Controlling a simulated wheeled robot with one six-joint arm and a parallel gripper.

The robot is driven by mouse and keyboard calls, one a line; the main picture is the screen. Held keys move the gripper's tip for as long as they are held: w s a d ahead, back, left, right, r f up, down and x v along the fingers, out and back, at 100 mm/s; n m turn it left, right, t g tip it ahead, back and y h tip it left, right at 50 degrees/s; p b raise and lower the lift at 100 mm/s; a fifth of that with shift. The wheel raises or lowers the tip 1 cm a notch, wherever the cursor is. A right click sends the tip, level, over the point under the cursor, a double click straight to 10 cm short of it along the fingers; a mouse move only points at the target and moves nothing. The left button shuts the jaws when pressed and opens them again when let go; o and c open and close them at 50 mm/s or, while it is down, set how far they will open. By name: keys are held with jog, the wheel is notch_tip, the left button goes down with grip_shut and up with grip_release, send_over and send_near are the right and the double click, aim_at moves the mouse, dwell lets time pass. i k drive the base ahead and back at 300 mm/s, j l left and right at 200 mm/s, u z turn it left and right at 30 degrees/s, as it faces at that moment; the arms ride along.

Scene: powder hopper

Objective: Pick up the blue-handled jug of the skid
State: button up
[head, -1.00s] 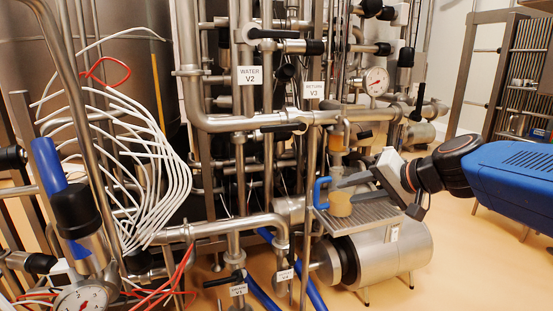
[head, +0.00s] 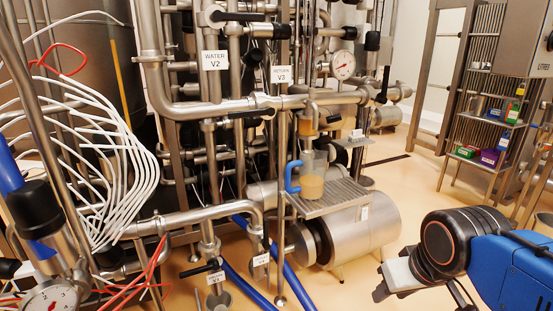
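The blue-handled jug (head: 311,187) stands upright on a small grated metal shelf (head: 340,198) of the skid. Its body looks clear, with tan contents low down, and its blue handle (head: 290,178) faces left. My gripper (head: 383,288) is at the lower right, well apart from the jug, in front of and below the shelf. It points left and seems to hold nothing. Its fingers are small and partly merged with the grey body, so their opening is unclear.
A steel cylinder (head: 360,232) lies under the shelf. Pipes and valves crowd behind the jug, including the return V3 sign (head: 281,74). White hoses (head: 120,170) hang at left. A rack (head: 487,115) with coloured boxes stands at right. Floor between is clear.

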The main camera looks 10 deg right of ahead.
aim_at(312, 164)
jog(key=i+l+u, duration=0.15)
jog(key=l, duration=0.2)
jog(key=i+l+u, duration=0.15)
jog(key=l, duration=0.15)
jog(key=i+l+u, duration=0.15)
jog(key=l, duration=0.2)
jog(key=l+u, duration=0.15)
jog(key=l, duration=0.25)
jog(key=i, duration=0.05)
